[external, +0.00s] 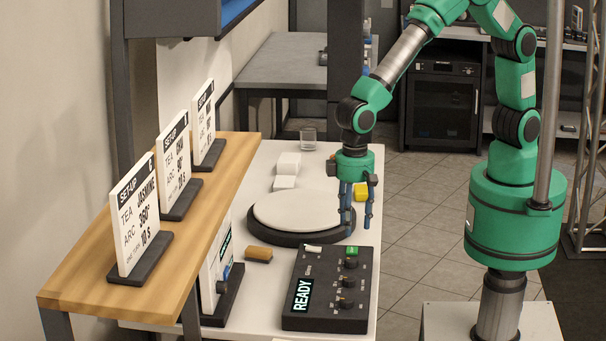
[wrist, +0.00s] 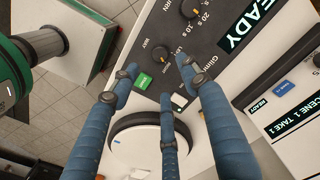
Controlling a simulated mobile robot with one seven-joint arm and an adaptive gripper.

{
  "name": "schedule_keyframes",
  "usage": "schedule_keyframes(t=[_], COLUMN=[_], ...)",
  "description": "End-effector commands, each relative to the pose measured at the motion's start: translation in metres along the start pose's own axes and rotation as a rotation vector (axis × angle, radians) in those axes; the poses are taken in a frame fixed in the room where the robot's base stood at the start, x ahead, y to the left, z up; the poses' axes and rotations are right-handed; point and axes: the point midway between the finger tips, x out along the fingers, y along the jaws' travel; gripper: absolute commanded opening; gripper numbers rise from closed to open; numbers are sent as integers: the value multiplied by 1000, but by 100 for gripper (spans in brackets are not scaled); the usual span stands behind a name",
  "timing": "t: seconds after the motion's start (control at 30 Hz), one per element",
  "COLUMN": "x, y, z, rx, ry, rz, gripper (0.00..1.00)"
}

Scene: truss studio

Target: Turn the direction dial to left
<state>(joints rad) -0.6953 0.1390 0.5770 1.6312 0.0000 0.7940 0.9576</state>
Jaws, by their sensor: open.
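The direction dial is a black knob labelled WAY (wrist: 160,52) in the wrist view, beside a green button (wrist: 143,82). In the external view it appears to be the knob (external: 350,263) nearest the green button on the black control box (external: 308,318). Its exact pointer setting is too small to tell. My gripper (external: 357,218) points down above the right edge of the turntable, behind the box. In the wrist view its blue fingers (wrist: 160,78) are spread open and empty, with two fingertips on either side of the dial in the picture, apart from it.
The white turntable (external: 300,210) stands behind the box. White blocks (external: 288,163), a glass (external: 308,138) and a yellow block (external: 361,191) are farther back. A wooden shelf (external: 75,290) with upright sign cards stands at left. The box reads READY.

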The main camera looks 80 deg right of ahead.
Motion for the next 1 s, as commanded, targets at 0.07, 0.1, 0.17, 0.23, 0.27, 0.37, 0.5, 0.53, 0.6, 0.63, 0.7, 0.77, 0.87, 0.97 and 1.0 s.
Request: schedule_keyframes(t=[0.07, 0.1, 0.17, 0.23, 0.27, 0.37, 0.5, 0.53, 0.6, 0.63, 0.7, 0.77, 0.87, 0.97, 1.0], x=[15, 22, 32, 44, 48, 65, 84, 87, 93, 95, 99, 102, 104, 104, 104], y=[0, 1, 1, 0, 0, 0, 1, 0, 0, 0, 0, 0, 0, 0, 0], z=[0, 0, 1, 0, 0, 0, 0, 0, 0, 0, 0, 0, 0, 0, 0], rx=[0, 0, 0, 0, 0, 0, 0, 0, 0, 0, 0, 0, 0, 0, 0], ry=[-1, -2, -2, -1, -1, -1, -2, -1, 0, 0, 0, 0, 0, 0, 0], rz=[2, 2, 3, 2, 2, 2, 2, 2, 0, 0, 0, 0, 0, 0, 0], gripper=[46, 46, 46, 46, 46, 46, 46, 46, 46, 46, 46, 46, 46, 46, 46])
